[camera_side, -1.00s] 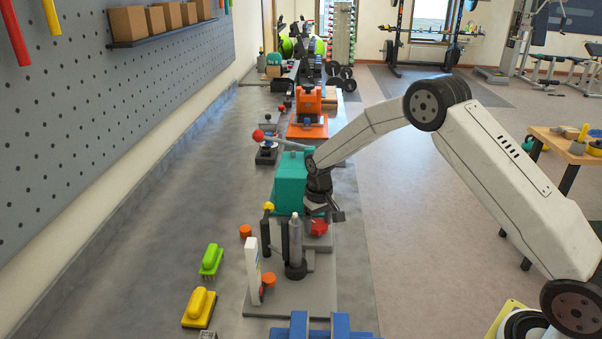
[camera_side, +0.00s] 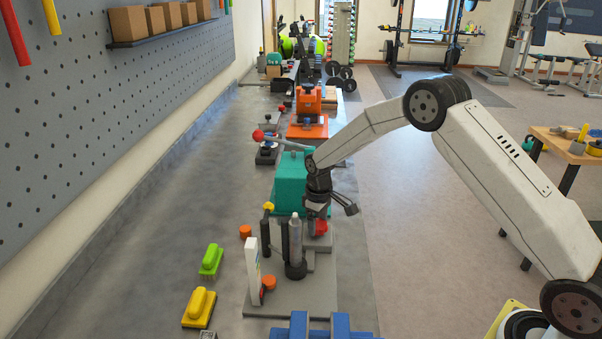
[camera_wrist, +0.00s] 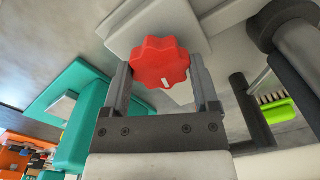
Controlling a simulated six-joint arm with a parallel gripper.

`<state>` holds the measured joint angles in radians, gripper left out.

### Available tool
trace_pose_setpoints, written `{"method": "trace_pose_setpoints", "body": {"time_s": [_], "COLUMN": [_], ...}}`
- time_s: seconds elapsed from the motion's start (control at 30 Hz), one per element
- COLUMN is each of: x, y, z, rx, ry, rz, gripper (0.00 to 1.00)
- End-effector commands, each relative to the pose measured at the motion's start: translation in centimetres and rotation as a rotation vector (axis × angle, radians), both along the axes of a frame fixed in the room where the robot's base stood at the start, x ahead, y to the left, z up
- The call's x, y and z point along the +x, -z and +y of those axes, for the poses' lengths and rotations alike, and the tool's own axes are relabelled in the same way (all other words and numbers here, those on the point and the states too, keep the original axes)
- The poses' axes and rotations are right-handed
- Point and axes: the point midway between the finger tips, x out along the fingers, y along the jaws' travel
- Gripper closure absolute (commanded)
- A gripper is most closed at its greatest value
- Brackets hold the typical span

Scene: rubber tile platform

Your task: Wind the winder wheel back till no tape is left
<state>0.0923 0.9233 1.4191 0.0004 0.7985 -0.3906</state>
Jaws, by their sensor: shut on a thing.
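The winder wheel is a red lobed knob (camera_wrist: 161,63) with a small white mark on its face, and it fills the space between my fingers in the wrist view. In the side view the red wheel (camera_side: 321,228) is partly hidden behind my gripper (camera_side: 318,218), low in front of the teal block. My gripper (camera_wrist: 163,78) is shut on the wheel, one finger on each side of its rim. I cannot make out any tape in either view.
A teal box (camera_side: 290,183) stands just behind the wheel. A silver-topped post (camera_side: 296,240), dark posts and a white upright plate (camera_side: 252,270) crowd the grey base in front. Green (camera_side: 211,260) and yellow (camera_side: 199,307) brushes lie left. The bench between them and the pegboard is clear.

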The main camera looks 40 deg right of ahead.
Motion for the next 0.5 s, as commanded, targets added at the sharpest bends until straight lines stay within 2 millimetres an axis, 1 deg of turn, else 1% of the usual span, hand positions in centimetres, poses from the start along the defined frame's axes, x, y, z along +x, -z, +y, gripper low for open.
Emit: {"method": "trace_pose_setpoints", "body": {"time_s": [0.2, 0.5], "x": [-0.07, -0.09], "y": [0.02, 0.03], "z": [-0.01, -0.03], "rx": [-0.001, 0.000], "ry": [-0.128, -0.194], "rz": [0.003, 0.003], "gripper": [0.82, 0.82]}}
